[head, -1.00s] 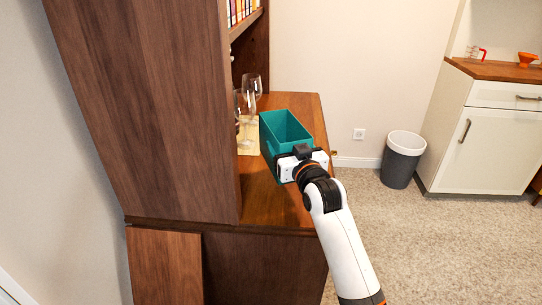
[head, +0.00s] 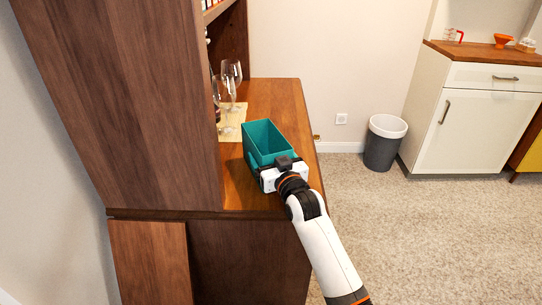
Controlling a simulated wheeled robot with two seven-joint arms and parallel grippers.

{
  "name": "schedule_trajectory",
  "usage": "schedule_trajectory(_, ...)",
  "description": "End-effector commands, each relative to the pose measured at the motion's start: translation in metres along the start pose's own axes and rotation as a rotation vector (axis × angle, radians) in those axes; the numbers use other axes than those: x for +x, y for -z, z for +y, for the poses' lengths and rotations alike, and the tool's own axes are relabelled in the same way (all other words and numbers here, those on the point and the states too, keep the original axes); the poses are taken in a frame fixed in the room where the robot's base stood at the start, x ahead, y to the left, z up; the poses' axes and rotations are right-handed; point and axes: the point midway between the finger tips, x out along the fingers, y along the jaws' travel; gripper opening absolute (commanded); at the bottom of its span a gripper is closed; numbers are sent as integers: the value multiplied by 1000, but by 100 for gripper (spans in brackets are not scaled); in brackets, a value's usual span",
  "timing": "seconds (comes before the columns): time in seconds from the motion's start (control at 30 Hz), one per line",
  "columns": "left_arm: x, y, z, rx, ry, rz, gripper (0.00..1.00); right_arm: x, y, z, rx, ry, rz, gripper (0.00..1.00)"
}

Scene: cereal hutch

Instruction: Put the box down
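The box is a teal, open-topped container (head: 268,143) at the middle of the head view, over the wooden counter of the hutch (head: 275,95). It looks upright and empty inside. My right gripper (head: 273,172) is at the near end of the box, against its near wall. The fingers are mostly hidden by the wrist and the box, but the box moves with the gripper. I cannot tell whether the box's bottom touches the counter. My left gripper is not in view.
Wine glasses (head: 232,80) stand on a yellow mat (head: 233,122) left of and behind the box. The tall hutch side panel (head: 130,100) blocks the left. Bare counter lies behind the box. A grey bin (head: 382,145) and a white cabinet (head: 468,125) stand right.

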Motion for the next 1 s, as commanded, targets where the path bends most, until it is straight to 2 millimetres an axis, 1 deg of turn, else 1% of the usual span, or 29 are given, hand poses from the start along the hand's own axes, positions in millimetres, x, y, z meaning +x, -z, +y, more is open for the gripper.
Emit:
schedule_trajectory(0.03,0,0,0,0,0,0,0,0,0,0,0,0,0,94)
schedule_trajectory(0.07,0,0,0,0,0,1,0,0,0,0,0,0,0,98)
schedule_trajectory(0.1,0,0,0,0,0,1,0,0,0,0,0,0,0,99)
schedule_trajectory(0.33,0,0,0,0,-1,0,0,0,-1,0,0,0,-1,99)
schedule_trajectory(0.4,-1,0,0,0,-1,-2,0,0,-4,0,0,0,-2,99)
schedule_trajectory(0.47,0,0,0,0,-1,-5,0,-6,-3,0,0,1,-1,99)
schedule_trajectory(0.57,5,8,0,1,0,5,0,-20,-2,0,0,1,0,99)
schedule_trajectory(0.6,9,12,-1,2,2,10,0,-28,-3,0,0,1,1,99)
schedule_trajectory(0.8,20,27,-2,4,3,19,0,-72,-3,0,0,0,0,99)
schedule_trajectory(0.9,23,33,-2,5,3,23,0,-92,-3,0,-1,0,1,99)
schedule_trajectory(1.0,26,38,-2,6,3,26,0,-106,-2,0,-1,0,1,99)
